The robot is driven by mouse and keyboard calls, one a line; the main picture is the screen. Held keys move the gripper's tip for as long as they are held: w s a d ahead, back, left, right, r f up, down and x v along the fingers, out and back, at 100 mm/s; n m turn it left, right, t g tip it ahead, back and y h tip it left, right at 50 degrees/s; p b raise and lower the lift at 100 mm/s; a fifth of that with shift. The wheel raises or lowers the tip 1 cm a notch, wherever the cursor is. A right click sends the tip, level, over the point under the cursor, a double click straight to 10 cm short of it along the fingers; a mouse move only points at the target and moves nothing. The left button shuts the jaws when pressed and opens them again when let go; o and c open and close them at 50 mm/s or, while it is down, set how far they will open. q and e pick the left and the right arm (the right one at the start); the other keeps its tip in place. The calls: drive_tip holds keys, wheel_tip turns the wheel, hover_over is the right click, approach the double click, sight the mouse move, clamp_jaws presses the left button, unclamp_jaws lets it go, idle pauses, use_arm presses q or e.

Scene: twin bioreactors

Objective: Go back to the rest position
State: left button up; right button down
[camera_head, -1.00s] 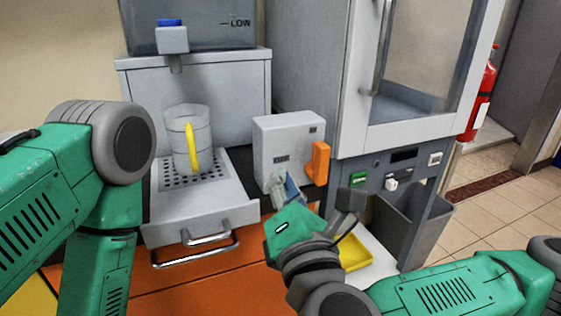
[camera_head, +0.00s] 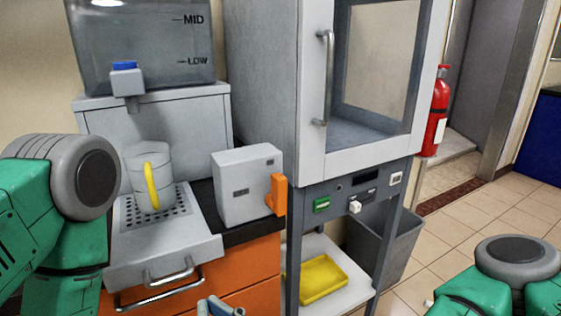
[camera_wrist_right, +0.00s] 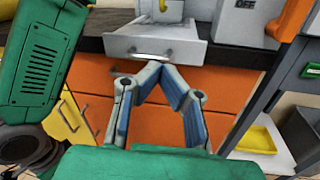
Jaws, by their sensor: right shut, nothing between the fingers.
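My right gripper (camera_head: 218,306) shows only in part at the bottom edge of the head view, in front of the orange cabinet and apart from everything on the counter. In the right wrist view, its two blue-grey fingers (camera_wrist_right: 163,68) meet at the tips, shut with nothing between them. My left arm (camera_head: 60,210) is bent at the left of the head view, and its gripper is out of the picture. My right forearm shows at the lower right of the head view.
A clear jug with a yellow handle (camera_head: 141,165) stands on the dispenser's perforated tray (camera_head: 190,245). A grey box (camera_head: 240,185) with an orange lever (camera_head: 279,194) is beside it. A glass-door cabinet (camera_head: 310,100) stands right, over a yellow tray (camera_head: 322,279).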

drive_tip(key=s+d+f+n+g+h+p, duration=0.1)
drive_tip(key=s+d+f+n+g, duration=0.2)
drive_tip(key=f+n, duration=0.35)
drive_tip(key=s+d+f+n+g+h, duration=0.1)
drive_tip(key=s+d+f+n+g, duration=0.1)
drive_tip(key=s+f+n+g, duration=0.45)
drive_tip(key=s+d+f+n+g+p, duration=0.1)
drive_tip(key=s+d+f+n, duration=0.1)
drive_tip(key=f+n, duration=0.5)
drive_tip(key=d+f+n+g+h, duration=0.1)
drive_tip(key=d+f+n+h, duration=0.1)
drive_tip(key=d, duration=0.8)
drive_tip(key=s+d+f+n+g+h+p, duration=0.1)
drive_tip(key=d+f+n+h, duration=0.2)
drive_tip(key=d, duration=0.7)
drive_tip(key=d+f+n+g+h+p, duration=0.1)
drive_tip(key=d+n+h, duration=0.3)
drive_tip(key=d, duration=0.6)
drive_tip(key=shift+s+f+n+h, duration=0.25)
drive_tip(key=shift+f+n+h, duration=0.15)
drive_tip(key=shift+f+n, duration=0.4)
drive_tip(key=shift+d, duration=0.35)
drive_tip(key=shift+a, duration=0.2)
